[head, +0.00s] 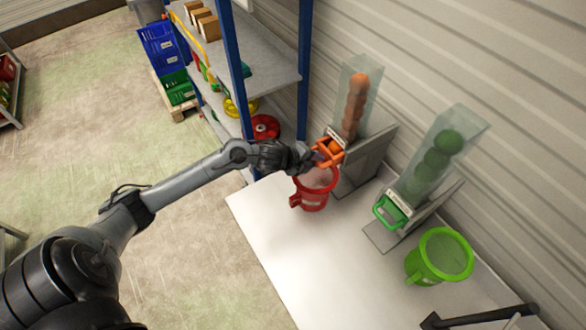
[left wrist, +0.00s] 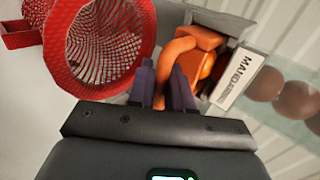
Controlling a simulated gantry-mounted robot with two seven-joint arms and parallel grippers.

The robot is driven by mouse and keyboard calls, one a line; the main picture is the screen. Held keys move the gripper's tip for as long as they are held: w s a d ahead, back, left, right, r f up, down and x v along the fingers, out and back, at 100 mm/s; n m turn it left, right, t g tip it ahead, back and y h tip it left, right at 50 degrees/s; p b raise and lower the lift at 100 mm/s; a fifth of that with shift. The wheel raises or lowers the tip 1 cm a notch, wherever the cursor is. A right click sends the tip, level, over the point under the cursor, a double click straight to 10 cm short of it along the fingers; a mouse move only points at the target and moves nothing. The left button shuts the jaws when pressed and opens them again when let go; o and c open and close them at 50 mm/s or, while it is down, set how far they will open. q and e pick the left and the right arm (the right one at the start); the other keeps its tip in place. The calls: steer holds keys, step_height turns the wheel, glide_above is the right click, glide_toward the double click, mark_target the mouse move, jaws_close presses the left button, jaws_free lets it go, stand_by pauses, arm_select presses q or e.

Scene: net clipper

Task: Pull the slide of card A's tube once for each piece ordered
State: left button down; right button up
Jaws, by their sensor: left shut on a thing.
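My left gripper (head: 310,160) is shut on the orange slide handle (head: 328,153) at the foot of a clear tube (head: 342,92) holding several orange-brown balls. In the left wrist view, its fingers (left wrist: 168,95) close around the orange handle (left wrist: 182,47), beside a white label (left wrist: 237,78) with partly readable lettering. A red mesh cup (head: 315,188) stands below the orange slide. A second clear tube (head: 463,125) holds green balls and has a green slide handle (head: 391,212). A green cup (head: 440,257) stands in front of it. I cannot make out any card. My right gripper does not show.
The white table (head: 290,265) is bare at its front left. A blue-posted shelf (head: 230,60) stands behind the arm at left. A black bar-shaped object (head: 480,316) lies at the lower right. A corrugated wall (head: 500,50) is behind the tubes.

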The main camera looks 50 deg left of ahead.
mark_target(324, 155)
arm_select(q)
steer(key=shift+s+a+p, duration=0.2)
steer(key=shift+s+p, duration=0.05)
steer(key=shift+s, duration=0.85)
steer(key=shift+s+a+p, duration=0.25)
steer(key=shift+s, duration=0.9)
steer(key=shift+s+a+p, duration=0.2)
steer(key=shift+s+p, duration=0.05)
steer(key=shift+s, duration=0.85)
steer(key=shift+w, duration=0.35)
steer(key=shift+w+d+b, duration=0.2)
steer(key=shift+w+b, duration=0.05)
steer(key=shift+w, duration=0.7)
steer(key=shift+w+d+b, duration=0.15)
steer(key=shift+w+b, duration=0.1)
steer(key=shift+w, duration=0.65)
steer(key=shift+w+d+b, duration=0.2)
steer(key=shift+w+b, duration=0.05)
steer(key=shift+w, duration=0.7)
steer(key=shift+w+d+b, duration=0.2)
steer(key=shift+w+b, duration=0.05)
steer(key=shift+w, duration=0.75)
steer(key=shift+w+d+b, duration=0.15)
steer(key=shift+w+b, duration=0.1)
steer(key=shift+w, duration=0.75)
steer(key=shift+s, duration=0.15)
